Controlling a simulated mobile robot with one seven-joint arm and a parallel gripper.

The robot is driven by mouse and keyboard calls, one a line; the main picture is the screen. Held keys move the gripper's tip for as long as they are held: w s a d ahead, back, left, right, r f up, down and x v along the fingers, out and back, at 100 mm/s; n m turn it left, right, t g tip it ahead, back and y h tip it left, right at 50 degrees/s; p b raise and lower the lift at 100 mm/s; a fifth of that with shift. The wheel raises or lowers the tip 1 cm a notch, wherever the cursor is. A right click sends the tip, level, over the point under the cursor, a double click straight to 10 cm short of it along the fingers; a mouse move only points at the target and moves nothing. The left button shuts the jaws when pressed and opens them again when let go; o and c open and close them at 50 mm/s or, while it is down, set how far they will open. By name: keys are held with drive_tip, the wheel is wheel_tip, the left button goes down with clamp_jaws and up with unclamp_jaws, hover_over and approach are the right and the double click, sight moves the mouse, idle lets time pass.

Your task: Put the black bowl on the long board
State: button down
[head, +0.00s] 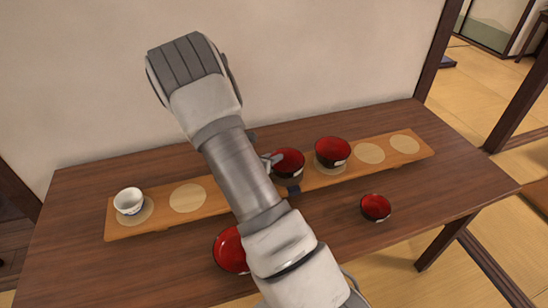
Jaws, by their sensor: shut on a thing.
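The long board (222,199) is a light wooden plank with pale round spots, lying along the table. A black bowl with a red inside (290,162) is over the middle of the board. My gripper (274,161) is shut on the left side of this bowl; my arm hides most of the gripper. I cannot tell whether the bowl's base touches the board. Another black bowl with a red inside (332,151) stands on the board just to the right.
A white cup (129,201) stands at the board's left end. A red-lined bowl (230,251), partly behind my arm, and a smaller one (376,207) stand on the dark table (440,198) in front. Bare round spots show on the board's right end and left part.

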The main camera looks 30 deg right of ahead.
drive_tip(key=shift+f, duration=0.2)
drive_tip(key=c, duration=0.8)
unclamp_jaws()
drive_tip(key=shift+c, duration=0.2)
drive_tip(key=shift+r, duration=0.1)
